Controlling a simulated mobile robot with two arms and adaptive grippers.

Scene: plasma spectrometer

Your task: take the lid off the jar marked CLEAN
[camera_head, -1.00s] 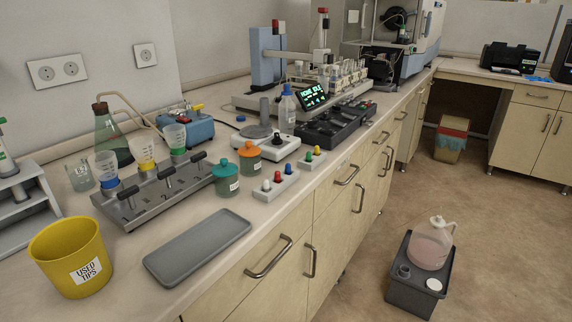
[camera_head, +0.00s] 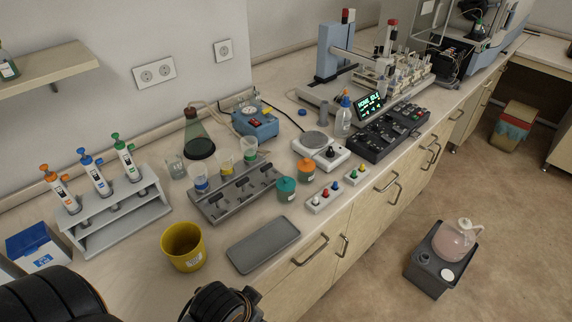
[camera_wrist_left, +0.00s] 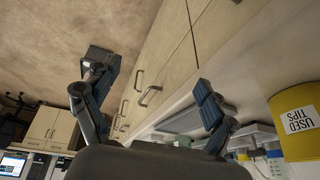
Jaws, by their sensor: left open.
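Two small jars stand side by side on the bench in the head view. One has a teal lid (camera_head: 286,184) and the other, just behind and to its right, has an orange lid (camera_head: 306,164). Both lids are on. Their labels are too small to read, so I cannot tell which is marked CLEAN. My left gripper (camera_wrist_left: 153,82) is open and empty in the left wrist view, its two fingers wide apart, away from the jars. Dark parts of my own arm show at the lower left of the head view. My right gripper is not in view.
A grey tray (camera_head: 263,245) and a yellow USED TIPS bin (camera_head: 183,246) stand in front of the jars. A rack with black clamps (camera_head: 237,188) is to their left, button boxes (camera_head: 322,200) to their right, and a balance (camera_head: 321,149) behind. A pipette stand (camera_head: 118,216) is further left.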

